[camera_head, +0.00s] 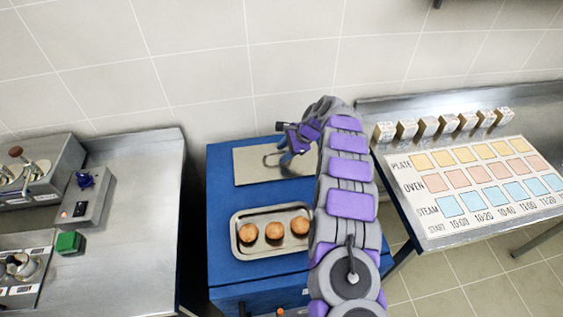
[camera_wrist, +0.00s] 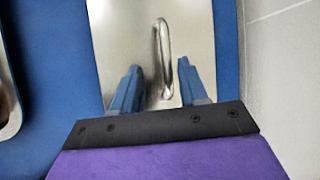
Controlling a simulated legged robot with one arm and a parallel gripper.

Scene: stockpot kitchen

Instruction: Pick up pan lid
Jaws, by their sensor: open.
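The pan lid (camera_head: 249,167) is a flat, rectangular metal plate with a loop handle (camera_head: 271,160). It lies at the back of the blue cart top, near the tiled wall. In the wrist view the lid (camera_wrist: 118,35) fills the middle, and its metal handle (camera_wrist: 162,55) stands between my two blue fingers. My gripper (camera_wrist: 160,88) is open, with one finger on each side of the handle and a gap to both. In the head view my gripper (camera_head: 287,158) is over the lid, and my arm hides the lid's right part.
A metal tray (camera_head: 237,247) with round brown buns (camera_head: 274,231) sits on the blue cart (camera_head: 222,190) in front of the lid. A steel counter (camera_head: 140,220) stands left. A slanted schedule board (camera_head: 480,190) with small blocks (camera_head: 427,126) stands right. The tiled wall is close behind.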

